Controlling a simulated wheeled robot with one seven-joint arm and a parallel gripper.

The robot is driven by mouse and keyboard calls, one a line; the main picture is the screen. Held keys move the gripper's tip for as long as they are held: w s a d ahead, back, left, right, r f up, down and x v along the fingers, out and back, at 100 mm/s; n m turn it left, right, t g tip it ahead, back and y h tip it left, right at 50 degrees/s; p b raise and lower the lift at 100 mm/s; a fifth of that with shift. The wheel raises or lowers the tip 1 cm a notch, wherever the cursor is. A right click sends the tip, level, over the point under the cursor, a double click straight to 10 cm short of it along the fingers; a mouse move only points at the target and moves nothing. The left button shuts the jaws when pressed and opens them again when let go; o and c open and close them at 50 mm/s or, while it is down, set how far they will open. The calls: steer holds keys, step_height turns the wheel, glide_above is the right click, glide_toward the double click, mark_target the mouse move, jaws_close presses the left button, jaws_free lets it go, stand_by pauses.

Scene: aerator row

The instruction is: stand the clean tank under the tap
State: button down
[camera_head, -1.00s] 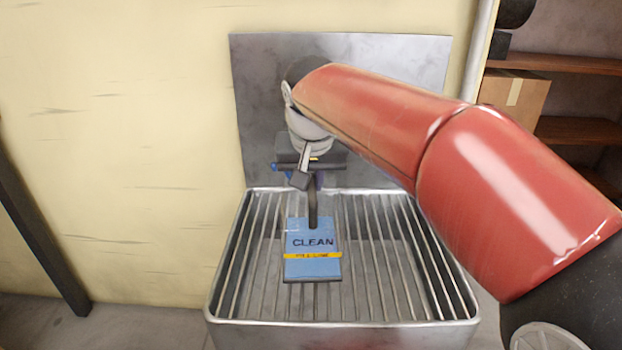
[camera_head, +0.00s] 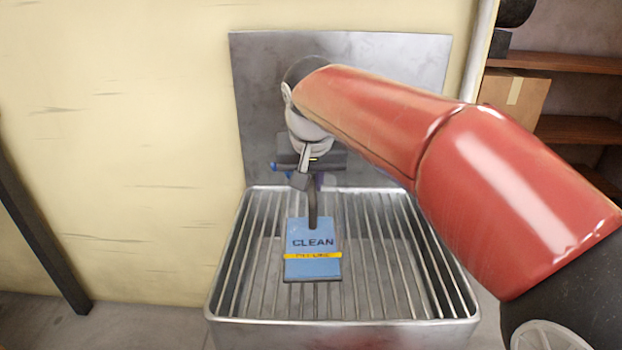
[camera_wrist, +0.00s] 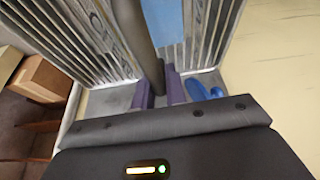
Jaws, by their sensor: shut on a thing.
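The clean tank (camera_head: 313,262) is blue, with the word CLEAN and a yellow line on its front. It is over the middle of the slatted metal sink, its label side facing the body camera. I cannot tell whether it touches the slats. My gripper (camera_wrist: 160,92) has purple fingers shut on the tank's dark upright handle (camera_wrist: 135,40), above the tank. Part of the blue tank (camera_wrist: 163,20) shows at the top of the wrist view. I cannot make out the tap; my arm covers the area above the sink.
The slatted sink (camera_head: 400,290) has free slats on both sides of the tank. A metal back panel (camera_head: 400,65) stands behind it. Small blue parts (camera_wrist: 205,90) lie beside my fingers; I cannot tell what they are. Shelves with a cardboard box (camera_head: 515,100) stand at right.

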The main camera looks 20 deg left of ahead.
steer(key=shift+f+b, duration=0.55)
steer(key=shift+f, duration=0.3)
steer(key=c, duration=1.3)
jaws_free()
steer(key=shift+c, duration=0.2)
steer(key=p+v, duration=0.1)
steer(key=v, duration=0.6)
steer(key=shift+s+d+r, duration=0.15)
steer(key=shift+r, duration=0.1)
steer(key=s+d+f+m, duration=0.1)
steer(key=s+d+f, duration=0.15)
steer(key=d, duration=0.65)
steer(key=s+d+f+m, duration=0.15)
steer(key=s+d, duration=0.25)
steer(key=d, duration=0.5)
steer(key=s+d+f+t+h, duration=0.1)
steer(key=s+d+f, duration=0.9)
steer(key=s+f, duration=0.1)
steer(key=shift+d+f+m, duration=0.25)
steer(key=shift+f+m, duration=0.2)
